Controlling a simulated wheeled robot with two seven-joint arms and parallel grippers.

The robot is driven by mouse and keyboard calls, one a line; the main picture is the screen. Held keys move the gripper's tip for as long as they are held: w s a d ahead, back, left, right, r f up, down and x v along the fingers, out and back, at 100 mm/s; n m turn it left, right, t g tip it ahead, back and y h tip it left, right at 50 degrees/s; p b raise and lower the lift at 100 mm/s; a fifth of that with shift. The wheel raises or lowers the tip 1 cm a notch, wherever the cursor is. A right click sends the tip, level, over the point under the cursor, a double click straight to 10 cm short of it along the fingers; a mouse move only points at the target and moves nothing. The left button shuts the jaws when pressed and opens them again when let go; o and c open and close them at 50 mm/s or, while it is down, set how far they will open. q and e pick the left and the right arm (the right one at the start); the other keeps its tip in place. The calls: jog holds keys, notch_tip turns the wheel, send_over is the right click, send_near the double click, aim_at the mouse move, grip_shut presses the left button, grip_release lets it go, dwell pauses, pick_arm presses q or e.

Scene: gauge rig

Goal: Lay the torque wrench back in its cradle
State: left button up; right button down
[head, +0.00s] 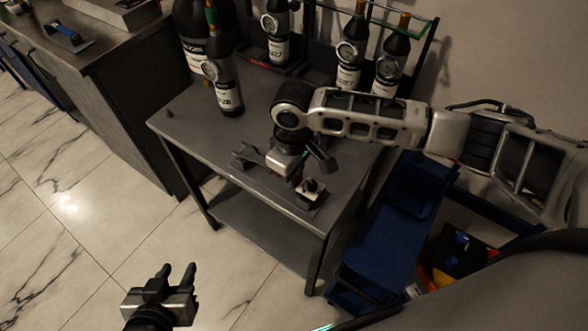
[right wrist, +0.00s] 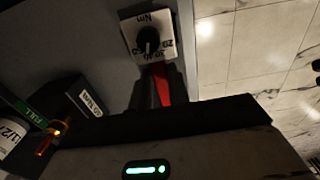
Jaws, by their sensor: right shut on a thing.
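My right gripper (head: 288,162) is low over the grey table, shut on what looks like the torque wrench; its jaws hide most of it. In the right wrist view a dark shaft with a red strip (right wrist: 161,84) runs from the gripper toward a pale square dial marked Nm (right wrist: 149,37). This dial also shows near the table's front corner in the head view (head: 311,192). A grey forked piece (head: 247,156) lies left of the gripper; I cannot tell whether it is wrench or cradle. A dark block (head: 319,156) stands right of the gripper. My left gripper (head: 178,282) is open and empty.
Several bottles with gauges, one in front (head: 226,88), stand at the back of the table (head: 185,130). A dark counter (head: 105,45) is at the left. A blue bin (head: 385,235) is right of the table. The table's left front is mostly clear.

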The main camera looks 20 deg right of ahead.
jog(key=shift+f, duration=0.25)
jog(key=c, duration=1.3)
grip_release()
pick_arm(q)
jog(key=shift+s+f, duration=0.1)
jog(key=shift+s, duration=0.15)
pick_arm(e)
jog(key=shift+o, duration=0.2)
jog(key=shift+r, duration=0.3)
pick_arm(q)
jog(key=shift+a+f, duration=0.2)
jog(key=shift+f, duration=0.25)
pick_arm(e)
notch_tip(320, 180, up, 15)
jog(key=shift+r, duration=0.2)
